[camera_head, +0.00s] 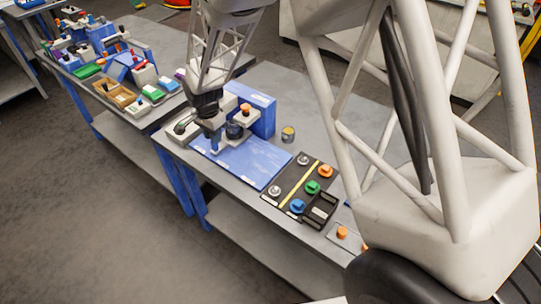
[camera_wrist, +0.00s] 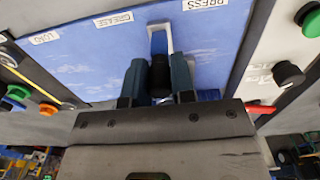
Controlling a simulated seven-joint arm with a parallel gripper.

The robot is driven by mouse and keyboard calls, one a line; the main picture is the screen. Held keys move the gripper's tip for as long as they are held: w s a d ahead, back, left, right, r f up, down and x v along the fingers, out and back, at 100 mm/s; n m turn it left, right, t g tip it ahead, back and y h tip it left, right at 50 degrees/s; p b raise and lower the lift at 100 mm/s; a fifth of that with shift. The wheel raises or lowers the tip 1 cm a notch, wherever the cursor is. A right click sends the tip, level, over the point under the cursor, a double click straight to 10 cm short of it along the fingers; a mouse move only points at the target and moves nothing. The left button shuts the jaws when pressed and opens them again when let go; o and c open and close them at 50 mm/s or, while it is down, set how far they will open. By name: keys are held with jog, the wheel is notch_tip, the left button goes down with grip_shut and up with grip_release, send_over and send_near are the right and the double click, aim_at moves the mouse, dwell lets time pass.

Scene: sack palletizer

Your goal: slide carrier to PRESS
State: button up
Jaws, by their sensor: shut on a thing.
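In the wrist view my gripper (camera_wrist: 159,80) is shut on a dark upright knob (camera_wrist: 160,72), which I take to be the handle of the carrier. A pale U-shaped frame (camera_wrist: 160,36) shows just beyond the knob, probably part of the carrier. They stand over a blue plate (camera_wrist: 90,65) with LOAD (camera_wrist: 44,37), GREASE (camera_wrist: 113,19) and PRESS (camera_wrist: 206,4) labels. The knob lies between the GREASE and PRESS labels across the picture. In the head view my gripper (camera_head: 213,140) is low at the left end of the blue plate (camera_head: 250,162). The carrier's base is largely hidden.
A dark panel (camera_head: 292,190) with coloured knobs sits right of the plate. A blue block (camera_head: 257,106) stands behind it, with a pale station bearing an orange knob (camera_head: 245,109). A small can (camera_head: 288,133) stands on the grey table. A black knob (camera_wrist: 288,74) shows right in the wrist view.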

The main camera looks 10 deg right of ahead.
jog(key=shift+w+a, duration=2)
jog(key=o, duration=1)
jog(key=shift+o, duration=0.2)
jog(key=shift+r, duration=0.35)
jog(key=shift+r, duration=0.7)
jog(key=shift+r, duration=0.65)
jog(key=shift+r, duration=0.35)
